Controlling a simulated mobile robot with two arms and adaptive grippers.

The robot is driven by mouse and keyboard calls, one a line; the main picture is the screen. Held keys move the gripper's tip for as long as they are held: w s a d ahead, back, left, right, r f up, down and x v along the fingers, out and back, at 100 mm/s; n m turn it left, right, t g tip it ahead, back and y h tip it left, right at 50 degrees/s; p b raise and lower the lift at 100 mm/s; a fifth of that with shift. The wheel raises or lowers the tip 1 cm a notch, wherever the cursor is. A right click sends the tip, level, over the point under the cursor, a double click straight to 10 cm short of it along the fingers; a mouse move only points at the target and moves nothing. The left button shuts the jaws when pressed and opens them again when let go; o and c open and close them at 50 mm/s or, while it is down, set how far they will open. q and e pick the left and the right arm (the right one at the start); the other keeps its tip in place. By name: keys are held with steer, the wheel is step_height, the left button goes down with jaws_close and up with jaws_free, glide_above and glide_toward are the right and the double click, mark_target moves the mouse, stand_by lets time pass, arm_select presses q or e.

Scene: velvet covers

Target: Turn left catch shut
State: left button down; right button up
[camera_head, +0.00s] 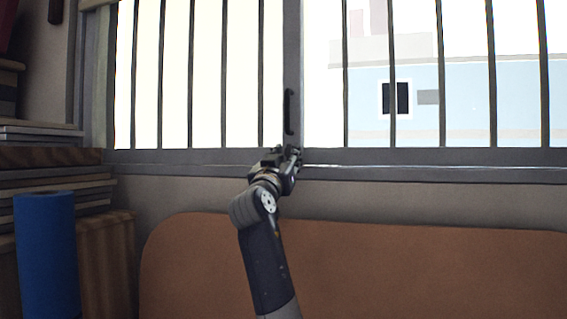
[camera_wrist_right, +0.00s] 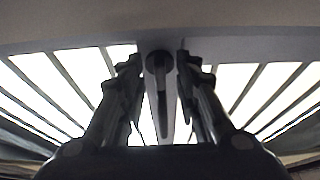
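The window has a grey middle upright with a dark vertical handle (camera_head: 289,112) on it. My right gripper (camera_head: 284,155) is at the foot of this upright, just below the handle, by the lower window rail. In the right wrist view, a dark catch with a round head and a narrow lever (camera_wrist_right: 161,85) lies between the two fingers of my right gripper (camera_wrist_right: 158,62). The fingers are spread, with a gap on each side of the catch. In the head view the gripper hides whatever is behind it at the rail. My left gripper is not in view.
Dark vertical bars (camera_head: 393,70) cross the window on both sides of the upright. A brown rounded panel (camera_head: 400,275) stands below the sill. Stacked books or boards (camera_head: 40,132) and a blue cylinder (camera_head: 47,255) are at the left.

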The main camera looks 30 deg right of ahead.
steer(key=v, duration=1.2)
steer(key=shift+f, duration=0.15)
